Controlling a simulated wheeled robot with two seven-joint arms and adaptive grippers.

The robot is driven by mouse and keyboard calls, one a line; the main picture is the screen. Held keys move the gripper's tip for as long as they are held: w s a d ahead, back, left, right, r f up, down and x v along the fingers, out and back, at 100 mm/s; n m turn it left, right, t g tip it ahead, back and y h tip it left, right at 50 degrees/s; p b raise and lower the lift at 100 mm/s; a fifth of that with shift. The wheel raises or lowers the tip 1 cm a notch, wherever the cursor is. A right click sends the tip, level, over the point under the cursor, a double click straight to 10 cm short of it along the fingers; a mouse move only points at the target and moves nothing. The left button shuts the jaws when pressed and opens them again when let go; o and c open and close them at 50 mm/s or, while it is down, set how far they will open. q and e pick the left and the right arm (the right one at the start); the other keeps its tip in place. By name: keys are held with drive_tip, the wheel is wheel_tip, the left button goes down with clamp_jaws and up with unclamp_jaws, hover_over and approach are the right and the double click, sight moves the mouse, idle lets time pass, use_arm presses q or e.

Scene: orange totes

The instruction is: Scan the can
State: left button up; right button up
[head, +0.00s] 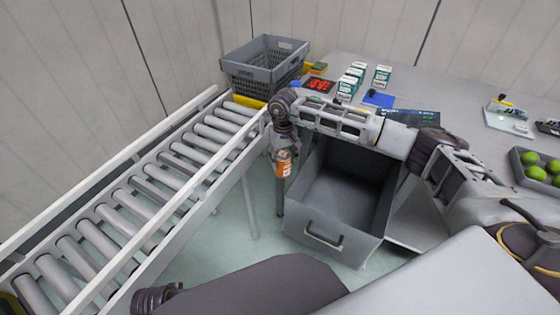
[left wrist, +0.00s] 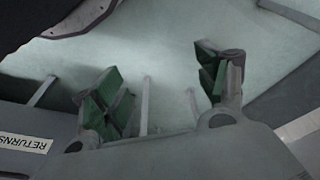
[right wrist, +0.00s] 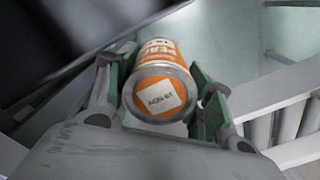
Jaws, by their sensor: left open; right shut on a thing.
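An orange and white can (head: 283,164) is held in my right gripper (head: 284,154), between the conveyor and the open grey drawer in the head view. In the right wrist view the can (right wrist: 160,90) sits between the green finger pads of the gripper (right wrist: 160,103), with its end and a white label square facing the camera. My left gripper (left wrist: 165,88) is open and empty over the floor in the left wrist view. In the head view its fingers are hidden. No scanner can be made out for certain.
A roller conveyor (head: 151,205) runs along the left, with a grey crate (head: 265,72) at its far end. The grey drawer (head: 325,236) stands open and looks empty. The table (head: 440,80) behind holds green-white boxes (head: 382,76) and a tray of green fruit (head: 522,178).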

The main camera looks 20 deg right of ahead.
drive_tip(key=w+d+r+m+p, duration=0.2)
drive_tip(key=d+r+p, duration=0.5)
drive_tip(key=r, duration=0.2)
drive_tip(key=w+d+r+m+p, duration=0.2)
drive_tip(key=d+r+p, duration=0.5)
drive_tip(key=r, duration=0.2)
use_arm(q)
drive_tip(key=s+a+f+g+p, duration=0.1)
drive_tip(key=s+a+f, duration=0.2)
drive_tip(key=s+f, duration=0.3)
drive_tip(key=s+a+f+p, duration=0.2)
drive_tip(key=s+f, duration=0.4)
drive_tip(key=s, duration=0.6)
drive_tip(key=s+a+f+g+y+p, duration=0.1)
drive_tip(key=s+a+f, duration=0.2)
drive_tip(key=s+f, duration=0.3)
drive_tip(key=s, duration=0.3)
drive_tip(key=shift+s+a+f+g+p, duration=0.2)
drive_tip(key=shift+s+a+g+p, duration=0.1)
use_arm(e)
drive_tip(key=d+r+m, duration=0.4)
drive_tip(key=d+m, duration=0.2)
drive_tip(key=d, duration=0.1)
drive_tip(key=d+r+m, duration=0.4)
drive_tip(key=d+m, duration=0.2)
drive_tip(key=d, duration=0.1)
drive_tip(key=shift+s+d, duration=0.15)
drive_tip(key=shift+s, duration=0.1)
